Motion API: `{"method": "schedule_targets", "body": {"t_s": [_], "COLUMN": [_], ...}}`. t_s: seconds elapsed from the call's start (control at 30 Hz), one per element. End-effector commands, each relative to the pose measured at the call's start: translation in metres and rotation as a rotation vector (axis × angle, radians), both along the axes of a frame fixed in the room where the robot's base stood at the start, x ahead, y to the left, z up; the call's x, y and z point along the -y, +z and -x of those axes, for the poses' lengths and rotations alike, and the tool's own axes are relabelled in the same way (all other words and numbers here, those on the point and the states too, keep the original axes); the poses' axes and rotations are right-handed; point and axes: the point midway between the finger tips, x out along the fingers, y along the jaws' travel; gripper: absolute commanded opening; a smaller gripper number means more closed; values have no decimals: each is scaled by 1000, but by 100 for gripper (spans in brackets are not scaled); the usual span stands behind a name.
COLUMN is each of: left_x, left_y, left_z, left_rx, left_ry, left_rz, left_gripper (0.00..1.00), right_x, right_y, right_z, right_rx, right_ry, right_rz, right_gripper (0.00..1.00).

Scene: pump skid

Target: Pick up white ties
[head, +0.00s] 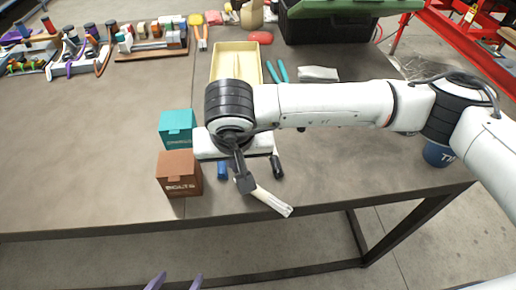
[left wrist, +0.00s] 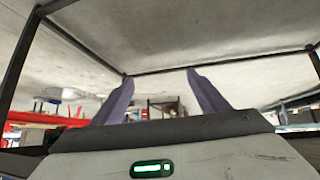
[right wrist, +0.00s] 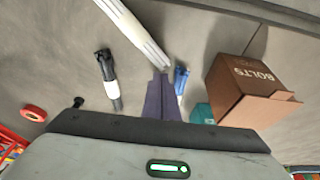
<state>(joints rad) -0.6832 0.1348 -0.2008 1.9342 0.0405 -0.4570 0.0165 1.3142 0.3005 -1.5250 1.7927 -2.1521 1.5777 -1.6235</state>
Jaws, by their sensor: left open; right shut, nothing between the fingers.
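The white ties (head: 273,203) are a slim pale bundle lying slantwise near the table's front edge; they also show at the top of the right wrist view (right wrist: 135,32). My right gripper (head: 245,184) is shut and empty, pointing down by the inner end of the ties. In the right wrist view, its fingertips (right wrist: 160,76) appear close to that end; I cannot tell whether they touch it. My left gripper (head: 174,282) is open and empty, low at the bottom, in front of the table; its spread fingers (left wrist: 160,78) show in the left wrist view.
A brown bolts box (head: 180,174) and a teal box (head: 177,128) stand left of the ties. A blue bundle (head: 222,170) and a black bundle (head: 278,167) lie nearby. Behind are a cream tray (head: 216,62) and teal-handled pliers (head: 283,70).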

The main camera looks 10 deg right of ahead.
Motion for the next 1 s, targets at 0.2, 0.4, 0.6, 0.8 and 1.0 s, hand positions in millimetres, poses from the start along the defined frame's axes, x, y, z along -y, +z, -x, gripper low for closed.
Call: {"method": "schedule_targets", "body": {"t_s": [0.2,0.4,0.6,0.8,1.0], "left_x": [3,2,-1,-7,-7], "left_y": [5,4,12,17,24], "left_z": [-2,0,1,5,5], "left_rx": [7,1,-3,-14,-10], "left_ry": [-2,-1,6,17,19], "left_rz": [6,5,2,-3,-1], "left_gripper": [68,68,68,68,68], "right_x": [-2,0,-2,-4,-5], "right_y": [1,3,30,68,91], "right_z": [2,2,7,16,23], "right_rx": [1,1,3,4,1], "right_ry": [4,0,4,8,9], "right_rz": [0,0,-2,0,0], "right_gripper": [0,0,0,0,0]}}
